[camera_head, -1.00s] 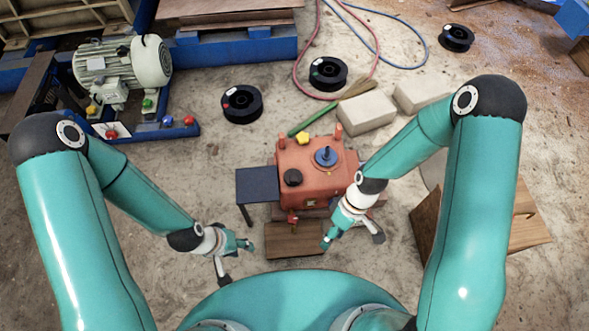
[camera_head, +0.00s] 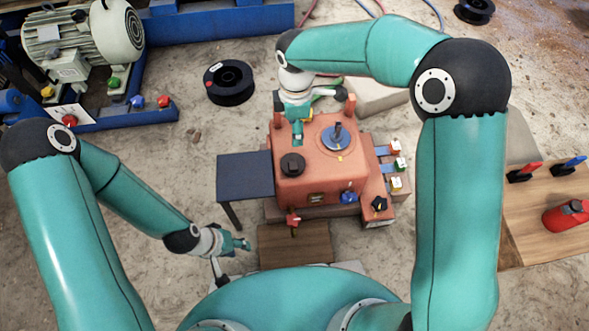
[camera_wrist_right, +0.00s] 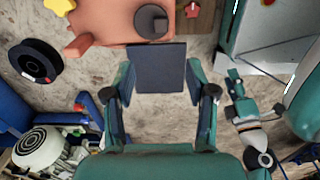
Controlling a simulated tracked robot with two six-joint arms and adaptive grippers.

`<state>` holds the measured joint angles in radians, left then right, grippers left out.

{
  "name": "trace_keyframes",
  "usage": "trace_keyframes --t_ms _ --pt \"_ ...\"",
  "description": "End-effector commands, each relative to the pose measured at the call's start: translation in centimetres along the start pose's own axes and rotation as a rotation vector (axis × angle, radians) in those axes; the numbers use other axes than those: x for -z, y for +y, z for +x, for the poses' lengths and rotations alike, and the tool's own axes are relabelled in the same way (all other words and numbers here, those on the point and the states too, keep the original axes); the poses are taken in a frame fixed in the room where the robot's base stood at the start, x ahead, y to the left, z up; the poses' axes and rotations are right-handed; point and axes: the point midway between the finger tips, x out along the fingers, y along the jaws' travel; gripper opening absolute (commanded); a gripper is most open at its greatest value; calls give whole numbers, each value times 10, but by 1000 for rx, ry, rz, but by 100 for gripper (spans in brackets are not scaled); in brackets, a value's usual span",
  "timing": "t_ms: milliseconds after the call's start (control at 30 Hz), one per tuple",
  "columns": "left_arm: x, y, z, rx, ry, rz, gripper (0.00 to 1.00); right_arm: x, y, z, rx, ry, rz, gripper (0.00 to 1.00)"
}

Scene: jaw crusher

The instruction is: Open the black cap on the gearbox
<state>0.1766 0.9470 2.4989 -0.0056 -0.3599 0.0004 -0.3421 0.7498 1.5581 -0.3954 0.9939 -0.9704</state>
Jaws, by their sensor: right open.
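The orange-red gearbox (camera_head: 345,178) stands in the middle of the head view. Its black cap (camera_head: 292,164) sits on the top left of the housing; it also shows at the top of the right wrist view (camera_wrist_right: 152,22). My right gripper (camera_head: 298,132) is at the back left edge of the gearbox, beyond the cap and apart from it. In the right wrist view its two fingers (camera_wrist_right: 160,98) are spread and empty, with the dark side table between and beyond them. My left gripper (camera_head: 243,244) hangs low at the front left of the gearbox, its finger gap unclear.
A dark side table (camera_head: 243,180) adjoins the gearbox's left side. A blue dial (camera_head: 337,137) stands on its top. A wooden block (camera_head: 294,244) lies in front. A black spool (camera_head: 229,80), a motor (camera_head: 70,45) and a wooden table (camera_head: 550,210) stand around.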

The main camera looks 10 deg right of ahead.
Motion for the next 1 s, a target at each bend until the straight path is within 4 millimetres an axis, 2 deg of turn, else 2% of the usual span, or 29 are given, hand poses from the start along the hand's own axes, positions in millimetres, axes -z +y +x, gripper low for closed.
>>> trace_keyframes --t_ms 33,267,467,800,1000 --pt "0 -2 5 0 0 0 40 4 0 5 -2 0 -8 56" --pt "0 -4 11 0 1 0 40 7 -1 22 -1 -1 -15 56" --pt "0 -9 24 0 1 0 40 7 -1 59 2 -1 -16 56" --pt "1 -18 50 0 1 0 40 7 -1 133 1 -1 -16 56" --pt "1 -22 60 0 1 0 40 8 -1 161 0 0 -15 56"
